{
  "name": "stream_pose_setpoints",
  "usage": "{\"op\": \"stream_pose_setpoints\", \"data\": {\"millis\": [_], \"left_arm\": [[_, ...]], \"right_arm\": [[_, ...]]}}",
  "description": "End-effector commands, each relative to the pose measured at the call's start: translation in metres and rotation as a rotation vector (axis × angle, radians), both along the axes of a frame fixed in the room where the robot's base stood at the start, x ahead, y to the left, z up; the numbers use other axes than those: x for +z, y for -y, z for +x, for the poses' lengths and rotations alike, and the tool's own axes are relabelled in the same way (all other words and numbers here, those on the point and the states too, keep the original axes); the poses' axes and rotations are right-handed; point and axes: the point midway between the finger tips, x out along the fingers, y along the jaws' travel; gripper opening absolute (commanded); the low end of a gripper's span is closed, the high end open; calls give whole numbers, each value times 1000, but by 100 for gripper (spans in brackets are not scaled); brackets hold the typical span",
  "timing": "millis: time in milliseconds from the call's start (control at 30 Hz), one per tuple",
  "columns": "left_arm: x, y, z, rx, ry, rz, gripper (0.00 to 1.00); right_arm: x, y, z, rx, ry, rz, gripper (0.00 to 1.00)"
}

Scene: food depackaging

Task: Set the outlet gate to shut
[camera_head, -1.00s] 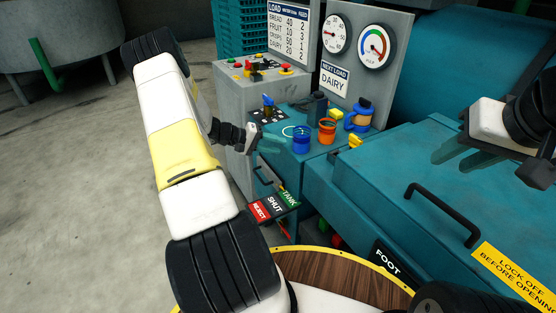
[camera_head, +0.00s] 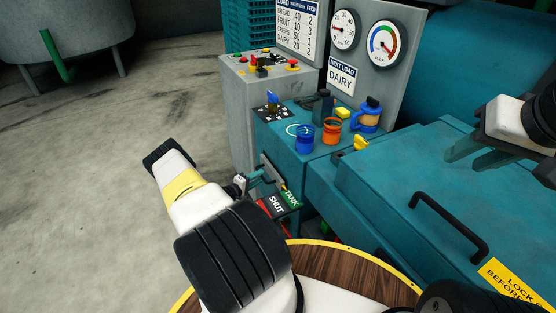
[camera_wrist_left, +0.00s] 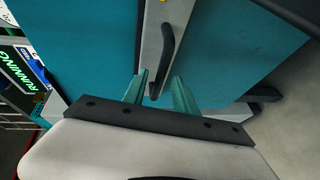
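The outlet gate's black handle (camera_wrist_left: 168,45) stands on a light plate on the teal machine front in the left wrist view. My left gripper (camera_wrist_left: 158,84) is open, its two teal fingers apart and its tips near the handle's lower end; I cannot tell whether they touch it. In the head view my left gripper (camera_head: 262,174) is at the machine front, just above the gate's label plate. The plate shows a green TANK label (camera_head: 291,198) and a black SHUT label (camera_head: 276,205); a red part is mostly hidden by my arm. My right gripper (camera_head: 478,151) is open and empty above the teal cover.
A black bar handle (camera_head: 447,222) is on the teal cover. Grey floor (camera_head: 100,200) is clear at left.

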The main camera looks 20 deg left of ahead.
Motion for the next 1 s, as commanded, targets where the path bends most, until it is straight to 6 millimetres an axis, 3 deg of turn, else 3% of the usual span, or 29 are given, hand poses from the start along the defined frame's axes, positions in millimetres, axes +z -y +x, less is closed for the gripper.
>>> {"op": "stream_pose_setpoints", "data": {"millis": [200,500,700,1000], "left_arm": [[-4,7,21,-2,-1,1,34],[-5,8,24,-2,-1,0,34],[-5,8,24,-2,-1,0,0],[-5,8,24,-2,-2,0,0]], "right_arm": [[0,0,0,0,0,0,36],[0,0,0,0,0,0,36],[0,0,0,0,0,0,36],[0,0,0,0,0,0,36]]}}
